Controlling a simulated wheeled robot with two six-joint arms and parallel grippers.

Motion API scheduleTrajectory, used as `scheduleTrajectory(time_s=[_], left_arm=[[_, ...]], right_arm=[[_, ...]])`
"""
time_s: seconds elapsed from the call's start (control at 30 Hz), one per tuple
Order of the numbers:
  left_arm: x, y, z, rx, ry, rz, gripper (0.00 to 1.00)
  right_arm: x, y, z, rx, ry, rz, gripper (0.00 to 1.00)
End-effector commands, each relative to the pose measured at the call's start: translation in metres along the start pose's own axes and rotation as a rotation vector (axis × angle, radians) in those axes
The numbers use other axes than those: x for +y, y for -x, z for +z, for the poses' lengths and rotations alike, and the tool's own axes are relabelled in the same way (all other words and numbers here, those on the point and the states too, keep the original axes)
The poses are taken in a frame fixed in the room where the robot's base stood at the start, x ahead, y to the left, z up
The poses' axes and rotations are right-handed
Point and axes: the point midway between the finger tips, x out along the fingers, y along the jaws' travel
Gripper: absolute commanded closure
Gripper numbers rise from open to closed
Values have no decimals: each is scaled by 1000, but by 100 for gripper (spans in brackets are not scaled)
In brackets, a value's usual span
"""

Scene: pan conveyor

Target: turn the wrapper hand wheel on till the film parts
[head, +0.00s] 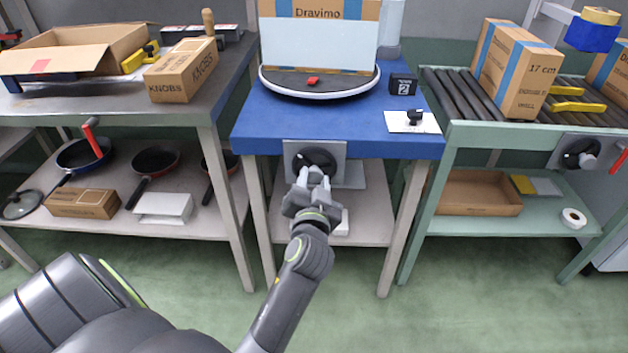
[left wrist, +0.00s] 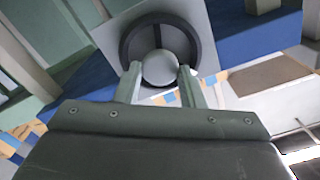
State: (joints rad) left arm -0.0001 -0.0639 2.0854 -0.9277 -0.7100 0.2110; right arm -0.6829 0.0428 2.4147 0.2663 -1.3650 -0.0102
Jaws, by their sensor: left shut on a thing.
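The wrapper hand wheel (head: 318,157) is a dark ring on a grey plate at the front of the blue table. My left gripper (head: 315,178) reaches it from below and covers its lower part. In the left wrist view the dark wheel (left wrist: 126,45) has a round grey knob (left wrist: 160,68), and my left gripper (left wrist: 161,82) is shut on that knob. Above, a Dravimo box (head: 318,12) stands on the round turntable (head: 352,90), with a pale, film-like covering (head: 318,45) over its front. The film's path is not clear. My right gripper is out of view.
The blue table (head: 270,125) also holds a black block marked 2 (head: 403,85) and a white plate with a dark knob (head: 413,120). A roller conveyor (head: 455,95) with boxes is at right. A bench with a KNOBS box (head: 180,70) is at left.

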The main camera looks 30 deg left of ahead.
Motion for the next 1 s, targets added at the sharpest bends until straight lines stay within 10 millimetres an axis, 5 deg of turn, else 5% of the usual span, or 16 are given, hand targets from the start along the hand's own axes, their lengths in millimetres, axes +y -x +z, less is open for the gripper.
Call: scheduleTrajectory(time_s=[0.37,0.4,0.53,1.0], left_arm=[[0,0,-1,2,-1,0,87],[0,0,-1,2,-1,0,59],[0,0,-1,2,0,0,44],[1,-1,-1,2,-1,3,44]], right_arm=[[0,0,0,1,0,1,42],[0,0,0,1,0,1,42],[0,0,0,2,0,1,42],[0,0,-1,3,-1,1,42]])
